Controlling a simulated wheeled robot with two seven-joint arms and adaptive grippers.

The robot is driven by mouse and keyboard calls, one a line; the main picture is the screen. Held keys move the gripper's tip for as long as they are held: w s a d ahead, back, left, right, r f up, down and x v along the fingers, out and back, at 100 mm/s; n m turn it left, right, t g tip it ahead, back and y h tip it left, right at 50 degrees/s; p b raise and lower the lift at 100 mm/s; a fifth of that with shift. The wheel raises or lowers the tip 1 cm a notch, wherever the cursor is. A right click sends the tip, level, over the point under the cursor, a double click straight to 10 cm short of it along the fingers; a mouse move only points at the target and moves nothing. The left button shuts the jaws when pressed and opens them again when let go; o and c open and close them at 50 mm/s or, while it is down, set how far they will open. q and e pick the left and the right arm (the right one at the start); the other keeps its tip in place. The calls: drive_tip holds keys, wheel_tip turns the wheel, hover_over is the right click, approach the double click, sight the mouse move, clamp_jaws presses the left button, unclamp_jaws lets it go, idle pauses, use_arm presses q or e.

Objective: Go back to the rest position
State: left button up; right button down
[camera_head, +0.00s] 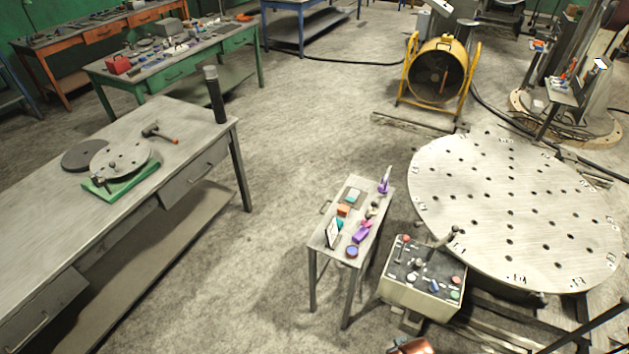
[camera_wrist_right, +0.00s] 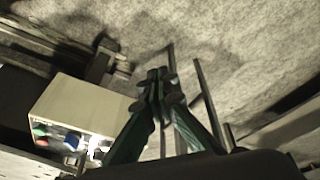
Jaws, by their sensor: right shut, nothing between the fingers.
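My right gripper (camera_wrist_right: 160,76) shows in the right wrist view with its green fingers together and nothing between them. It is over the floor, beside the cream control box (camera_wrist_right: 75,108), and appears apart from it. In the head view the same control box (camera_head: 422,279) stands in front of the large round plate, with a lever and coloured buttons on top. A reddish-brown part at the bottom edge of the head view is mostly cut off, and I cannot tell what it is. My left gripper is in neither view.
A small table (camera_head: 328,238) with several small coloured items stands left of the control box. The large round plate (camera_head: 510,205) lies at the right. A long grey workbench (camera_head: 60,220) fills the left. The floor (camera_head: 300,130) between the workbench and small table is clear.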

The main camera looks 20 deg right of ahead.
drive_tip(key=s+a+f+g+b, duration=0.1)
drive_tip(key=s+f, duration=0.3)
drive_tip(key=f, duration=0.9)
drive_tip(key=s+f+b, duration=0.1)
drive_tip(key=s+f, duration=0.2)
drive_tip(key=f, duration=1.1)
drive_tip(key=s+f+n+g+b, duration=0.1)
drive_tip(key=s+f, duration=1.2)
drive_tip(key=s, duration=0.3)
drive_tip(key=shift+y, duration=0.3)
